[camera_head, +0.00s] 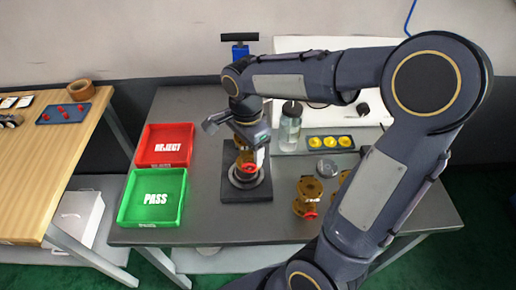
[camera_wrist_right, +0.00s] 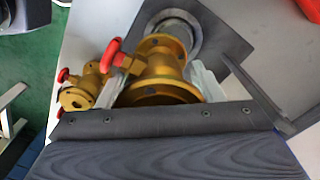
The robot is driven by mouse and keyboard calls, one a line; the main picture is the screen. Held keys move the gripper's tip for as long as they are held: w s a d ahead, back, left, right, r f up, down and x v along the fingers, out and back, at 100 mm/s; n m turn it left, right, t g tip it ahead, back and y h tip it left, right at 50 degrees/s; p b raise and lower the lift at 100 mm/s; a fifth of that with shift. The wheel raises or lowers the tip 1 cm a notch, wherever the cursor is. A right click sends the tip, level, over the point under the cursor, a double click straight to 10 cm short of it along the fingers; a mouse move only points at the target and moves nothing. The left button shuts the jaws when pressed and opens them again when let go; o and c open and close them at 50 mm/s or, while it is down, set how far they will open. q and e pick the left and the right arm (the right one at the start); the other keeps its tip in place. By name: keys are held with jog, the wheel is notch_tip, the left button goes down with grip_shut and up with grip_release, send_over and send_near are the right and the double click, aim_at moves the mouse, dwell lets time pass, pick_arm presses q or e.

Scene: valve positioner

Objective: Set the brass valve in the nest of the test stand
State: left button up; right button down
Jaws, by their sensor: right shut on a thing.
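My right gripper (camera_head: 246,145) is shut on a brass valve (camera_head: 244,158) over the test stand (camera_head: 247,192). The right wrist view shows this brass valve (camera_wrist_right: 165,65) between the pale fingers of my right gripper (camera_wrist_right: 158,88), its red handle to the left. The nest (camera_head: 246,180), a grey ring on the stand's dark base, lies right below the valve. The nest (camera_wrist_right: 178,26) also shows past the valve's far end in the wrist view. I cannot tell whether valve and nest touch. My left gripper is out of view.
Two more brass valves, one in front (camera_head: 308,192) and one partly behind my arm (camera_head: 344,177), stand to the right. A red REJECT tray (camera_head: 165,161) and a green PASS tray (camera_head: 153,219) lie left. A glass jar (camera_head: 289,132) and a tray of yellow parts (camera_head: 330,142) stand behind.

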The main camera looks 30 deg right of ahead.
aim_at(245, 156)
jog(key=shift+w+d+f, duration=0.1)
jog(key=shift+w+f, duration=0.9)
jog(key=shift+f, duration=0.15)
jog(key=shift+w+f, duration=0.15)
jog(key=shift+f, duration=1.5)
jog(key=shift+f, duration=0.1)
jog(key=shift+c, duration=2)
grip_release()
jog(key=shift+f, duration=0.1)
